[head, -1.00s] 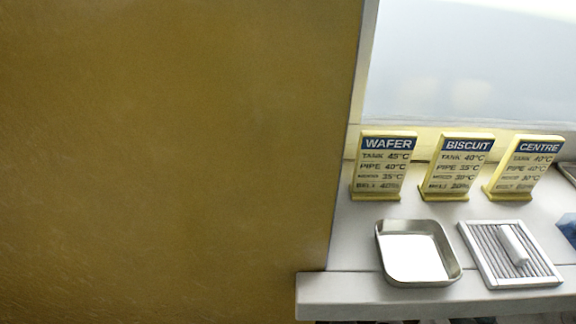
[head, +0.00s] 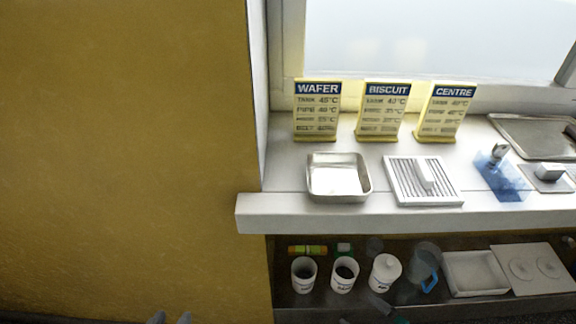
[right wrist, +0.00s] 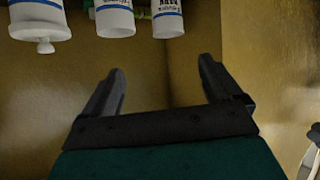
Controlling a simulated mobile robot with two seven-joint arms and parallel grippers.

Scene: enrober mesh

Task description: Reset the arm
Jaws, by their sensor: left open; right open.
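White cups (right wrist: 115,18) are at the top of the right wrist view, beyond the fingers. Most of both arms is out of view.
Yellow signs (head: 317,110) stand on the white counter (head: 350,212), with a steel tray (head: 338,198) and a slotted rack (head: 395,183) in front. Below, a shelf holds cups (head: 304,274), a jug (head: 424,265) and trays (head: 475,273). A brown wall (head: 120,150) fills the left.

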